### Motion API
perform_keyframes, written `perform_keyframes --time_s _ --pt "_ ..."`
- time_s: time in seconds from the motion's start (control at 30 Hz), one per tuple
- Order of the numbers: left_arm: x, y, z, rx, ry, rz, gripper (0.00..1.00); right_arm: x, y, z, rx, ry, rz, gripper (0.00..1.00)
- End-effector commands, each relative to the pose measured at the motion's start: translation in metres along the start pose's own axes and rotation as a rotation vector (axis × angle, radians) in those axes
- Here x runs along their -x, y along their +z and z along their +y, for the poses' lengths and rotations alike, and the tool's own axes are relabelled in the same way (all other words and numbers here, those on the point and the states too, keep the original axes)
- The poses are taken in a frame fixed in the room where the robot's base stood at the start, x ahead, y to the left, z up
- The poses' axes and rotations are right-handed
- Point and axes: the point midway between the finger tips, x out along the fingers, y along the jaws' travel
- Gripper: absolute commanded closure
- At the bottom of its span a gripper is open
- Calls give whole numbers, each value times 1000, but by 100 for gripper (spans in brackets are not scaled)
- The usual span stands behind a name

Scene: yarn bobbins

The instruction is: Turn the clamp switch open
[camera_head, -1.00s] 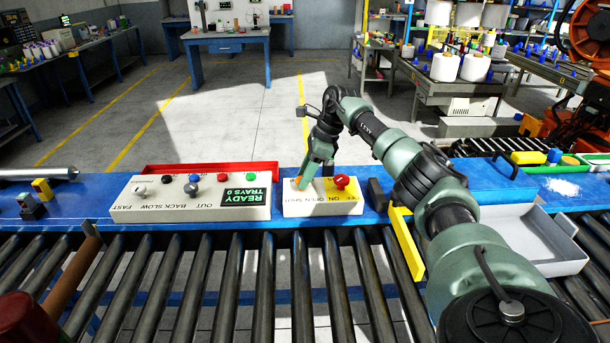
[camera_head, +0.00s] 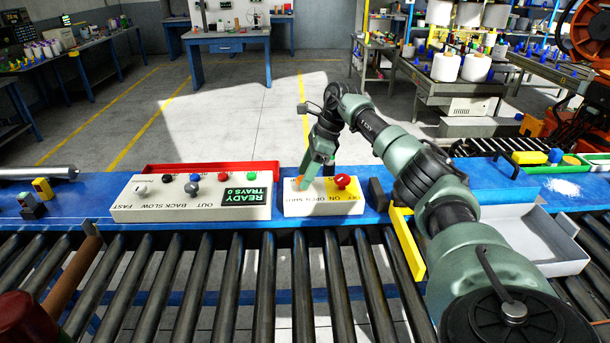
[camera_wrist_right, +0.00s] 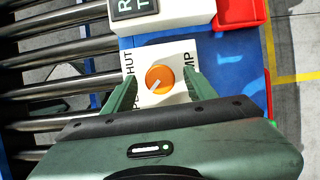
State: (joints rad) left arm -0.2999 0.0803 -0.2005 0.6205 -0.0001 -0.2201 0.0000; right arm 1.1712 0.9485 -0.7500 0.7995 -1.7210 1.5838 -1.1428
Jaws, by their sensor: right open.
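The clamp switch is an orange round knob (camera_wrist_right: 159,79) with a pale pointer line, on a white panel (camera_wrist_right: 178,50) lettered in part "SHUT" and "MP". In the head view the small white and yellow switch box (camera_head: 325,207) stands on the blue rail, and only a bit of the orange knob (camera_head: 297,182) shows beside my finger. My right gripper (camera_wrist_right: 161,88) is open, with one green finger on each side of the knob. I cannot tell whether the fingers touch it. In the head view my right gripper (camera_head: 309,183) points down at the box. My left gripper is not in view.
A red mushroom button (camera_head: 342,181) sits just right of the gripper on the same box. A larger white control box (camera_head: 150,213) with levers and a green display is to the left. A red tray (camera_head: 155,167) lies behind it. Rollers (camera_head: 265,290) run in front.

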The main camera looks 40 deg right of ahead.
Motion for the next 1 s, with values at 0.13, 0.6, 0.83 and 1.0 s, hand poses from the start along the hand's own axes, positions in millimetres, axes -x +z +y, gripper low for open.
perform_keyframes --time_s 0.13,0.6,0.83,1.0 --pt "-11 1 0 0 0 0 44 22 -1 -1 0 -6 -4 43" --pt "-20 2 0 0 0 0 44 73 0 0 1 -2 -1 43" --pt "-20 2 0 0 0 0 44 72 0 0 0 -1 -1 43" --pt "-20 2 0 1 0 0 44 72 0 0 0 -2 -1 43"
